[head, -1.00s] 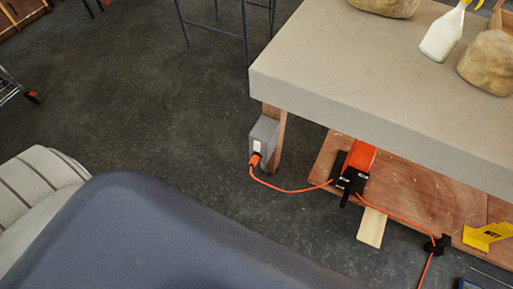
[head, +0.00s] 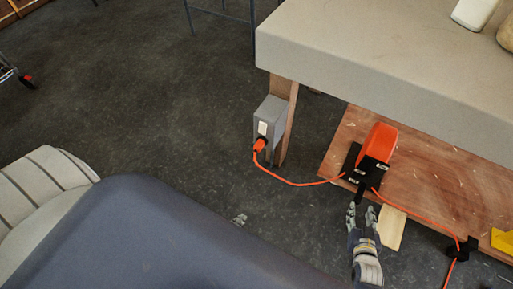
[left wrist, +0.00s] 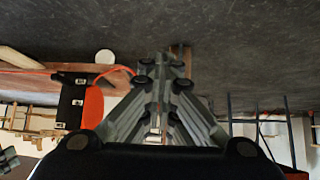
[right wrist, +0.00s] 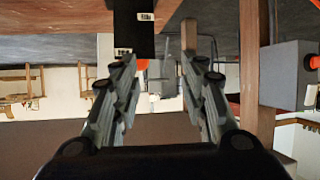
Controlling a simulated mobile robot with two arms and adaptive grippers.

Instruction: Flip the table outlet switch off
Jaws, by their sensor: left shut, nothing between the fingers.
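The grey outlet box (head: 270,118) is fixed to a wooden table leg, with a white switch (head: 262,128) on its face. An orange plug (head: 260,145) sits in it below the switch. I cannot tell the switch's position. My left gripper (head: 239,218) shows only as a small tip above my dark body, below the box and apart from it. In the left wrist view, its fingers (left wrist: 160,66) are together and empty. My right gripper (head: 362,213) is below the orange device, right of the box. Its fingers (right wrist: 158,64) are spread and empty in the right wrist view, where the box (right wrist: 275,76) is at right.
An orange cord (head: 300,184) runs from the plug to an orange device (head: 378,143) with a black base on the wooden lower shelf (head: 440,176). The thick tabletop (head: 370,60) overhangs the box. A light wooden piece (head: 391,228) lies near my right gripper. Floor left of the box is clear.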

